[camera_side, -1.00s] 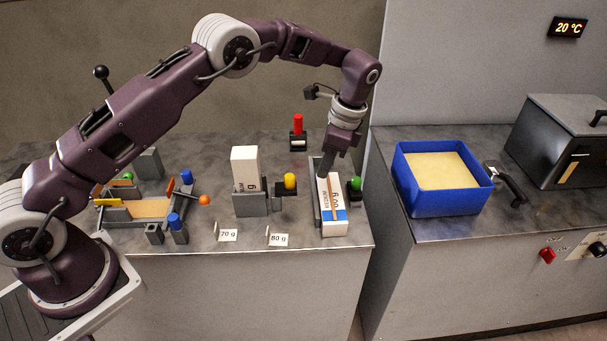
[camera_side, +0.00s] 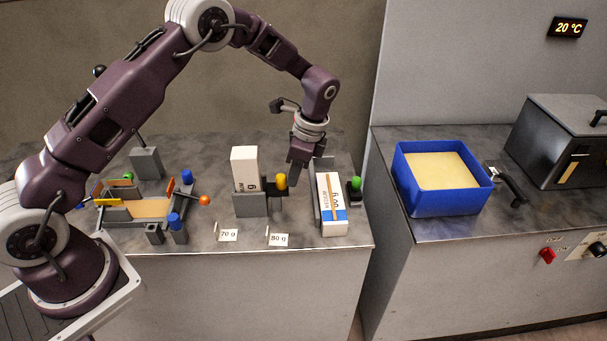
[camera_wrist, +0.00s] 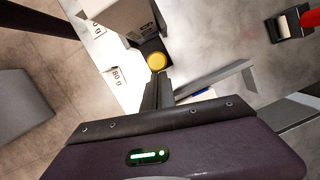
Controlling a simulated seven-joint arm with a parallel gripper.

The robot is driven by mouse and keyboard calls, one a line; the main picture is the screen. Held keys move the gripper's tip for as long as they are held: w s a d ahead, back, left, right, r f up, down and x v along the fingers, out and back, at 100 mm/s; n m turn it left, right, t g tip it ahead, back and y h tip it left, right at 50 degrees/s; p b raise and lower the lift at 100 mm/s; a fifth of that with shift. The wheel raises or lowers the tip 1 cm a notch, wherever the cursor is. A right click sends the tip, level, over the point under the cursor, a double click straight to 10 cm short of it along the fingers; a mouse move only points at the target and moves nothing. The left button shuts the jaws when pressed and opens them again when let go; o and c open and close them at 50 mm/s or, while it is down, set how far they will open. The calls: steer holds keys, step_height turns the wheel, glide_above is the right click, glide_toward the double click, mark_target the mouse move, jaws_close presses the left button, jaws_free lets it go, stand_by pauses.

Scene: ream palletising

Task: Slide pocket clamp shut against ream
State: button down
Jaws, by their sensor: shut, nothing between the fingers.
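A white ream (camera_side: 245,166) stands upright in a grey pocket (camera_side: 249,204) in the middle of the bench. The pocket's clamp has a yellow knob (camera_side: 281,181) and sits at the pocket's right side. My gripper (camera_side: 296,187) is shut and empty, pointing down just right of the yellow knob. In the wrist view the shut fingertips (camera_wrist: 159,76) are right beside the yellow knob (camera_wrist: 156,61), seemingly touching it. The ream (camera_wrist: 122,18) is beyond the knob there. I cannot tell whether the clamp face touches the ream.
A second ream (camera_side: 332,207) lies tilted in a holder to the right, with a green knob (camera_side: 356,183) beside it. A red knob (camera_wrist: 311,18) is at the wrist view's upper right. Labels (camera_side: 228,235) stand in front. A blue tray (camera_side: 440,206) is on the right counter.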

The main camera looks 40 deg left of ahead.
steer(key=shift+s+a, duration=0.65)
steer(key=shift+a, duration=0.05)
steer(key=w+d+r, duration=0.3)
steer(key=d+r, duration=0.3)
steer(key=r, duration=0.3)
steer(key=shift+w+r, duration=0.3)
steer(key=shift+r, duration=0.1)
